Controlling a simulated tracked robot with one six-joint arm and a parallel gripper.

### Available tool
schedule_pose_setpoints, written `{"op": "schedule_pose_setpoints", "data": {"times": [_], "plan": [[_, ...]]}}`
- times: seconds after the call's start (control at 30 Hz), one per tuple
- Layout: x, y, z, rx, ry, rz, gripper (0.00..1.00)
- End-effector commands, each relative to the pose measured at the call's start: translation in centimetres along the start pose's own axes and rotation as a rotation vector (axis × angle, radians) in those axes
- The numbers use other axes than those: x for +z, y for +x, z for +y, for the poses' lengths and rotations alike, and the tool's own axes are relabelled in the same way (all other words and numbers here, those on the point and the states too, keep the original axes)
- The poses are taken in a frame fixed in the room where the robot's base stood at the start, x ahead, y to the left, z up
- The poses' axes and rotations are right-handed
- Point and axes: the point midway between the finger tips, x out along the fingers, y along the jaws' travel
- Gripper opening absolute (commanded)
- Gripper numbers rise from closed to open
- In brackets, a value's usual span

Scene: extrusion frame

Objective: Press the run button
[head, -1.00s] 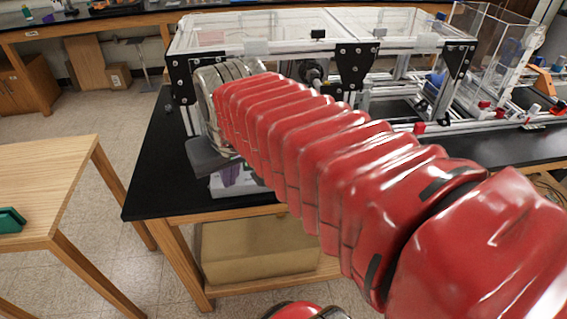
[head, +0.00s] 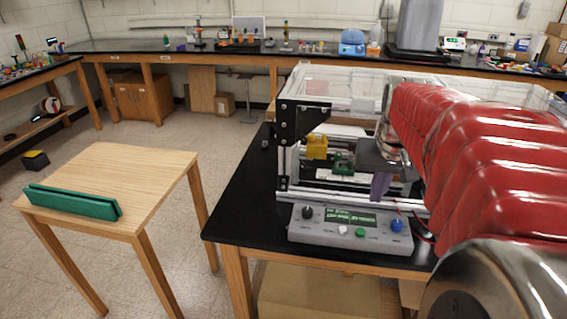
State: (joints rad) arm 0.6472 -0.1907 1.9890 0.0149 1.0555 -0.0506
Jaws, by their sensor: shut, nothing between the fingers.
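A light grey control box (head: 300,230) stands near the front edge of the black bench. On its top are a black knob (head: 307,212), a small lit display (head: 350,217), a white button (head: 342,231), a green button (head: 360,233) and a blue knob (head: 397,225). I cannot read which one is the run button. My gripper (head: 380,188) has a dark grey body and purple fingers, shut and empty. In the head view it shows just above the box's back right part, apart from the green button. How high it hangs is hard to tell.
A clear-walled extrusion frame (head: 290,122) with black corner plates stands right behind the box. Inside it are a yellow block (head: 317,146) and a green part (head: 343,163). A wooden table (head: 150,175) with a green tray-like piece (head: 72,202) stands left. Open floor lies between.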

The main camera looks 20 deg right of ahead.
Motion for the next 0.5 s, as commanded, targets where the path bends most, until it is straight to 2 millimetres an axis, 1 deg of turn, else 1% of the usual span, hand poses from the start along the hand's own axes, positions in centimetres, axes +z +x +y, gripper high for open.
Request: {"op": "schedule_pose_setpoints", "data": {"times": [0.17,0.27,0.5], "plan": [[0.1,1.0,0.0,0.0,0.0,-0.002,0.0],[0.1,2.0,0.0,0.0,-0.001,-0.003,0.0],[0.1,5.7,-0.1,0.0,-0.001,-0.005,0.0]]}}
